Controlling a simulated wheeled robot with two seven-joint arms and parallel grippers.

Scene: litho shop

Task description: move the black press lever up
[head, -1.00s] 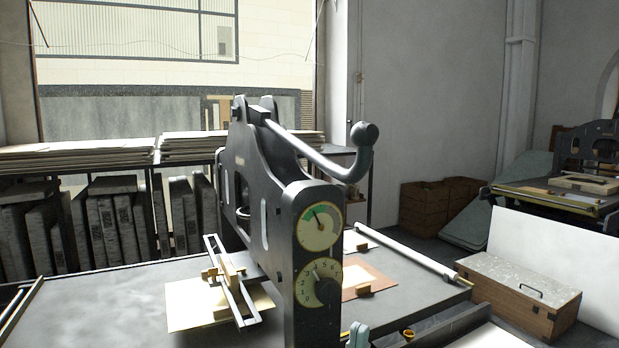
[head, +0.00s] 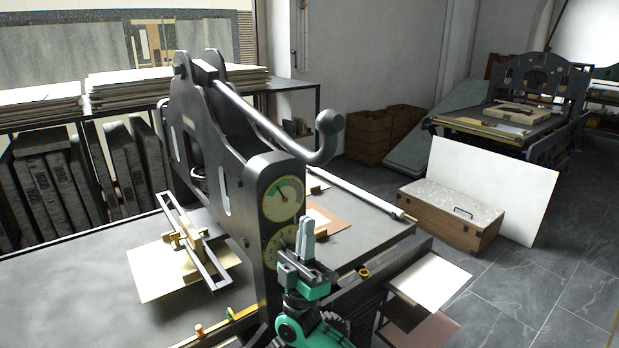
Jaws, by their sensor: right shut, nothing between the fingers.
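The black press lever (head: 262,121) runs from the top of the dark press frame (head: 208,140) down to the right. Its far end curls up to a rounded knob (head: 330,123). My right gripper (head: 307,238) is in front of the press, beside the lower dial, with its fingers pointing up. It is shut and empty, well below the lever and apart from it. It partly hides the lower dial (head: 278,247). The upper dial (head: 283,200), with a green sector, is clear. My left gripper is not in view.
The press bed (head: 80,275) spreads left and behind, with a metal frame (head: 190,240) on a cream sheet. A wooden box (head: 450,215) and a white board (head: 515,185) stand on the floor at right. Open floor (head: 500,290) lies at lower right.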

